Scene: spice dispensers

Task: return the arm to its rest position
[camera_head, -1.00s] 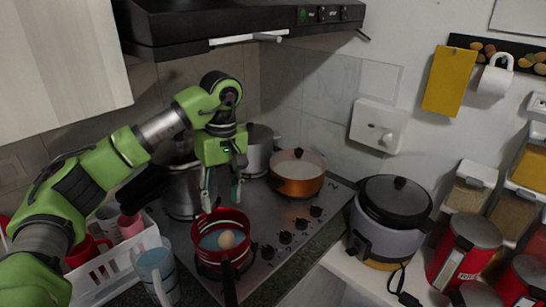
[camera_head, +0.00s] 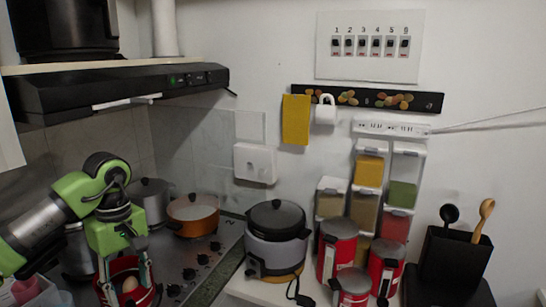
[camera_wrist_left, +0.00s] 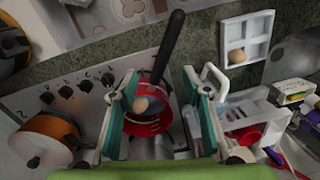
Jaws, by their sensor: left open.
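My left gripper (camera_head: 126,284) is at the lower left of the head view, pointing down. Its two fingers are apart, with nothing between them that I can see being gripped. The gap between fingertips and pot is hard to judge. My right gripper is in neither view.
An orange pot (camera_head: 193,214) and a steel pot (camera_head: 148,196) stand on the hob, under the black hood (camera_head: 110,88). A rice cooker (camera_head: 275,245), red canisters (camera_head: 337,250) and spice dispensers (camera_head: 369,170) stand to the right. A white rack (camera_wrist_left: 255,108) is near the gripper.

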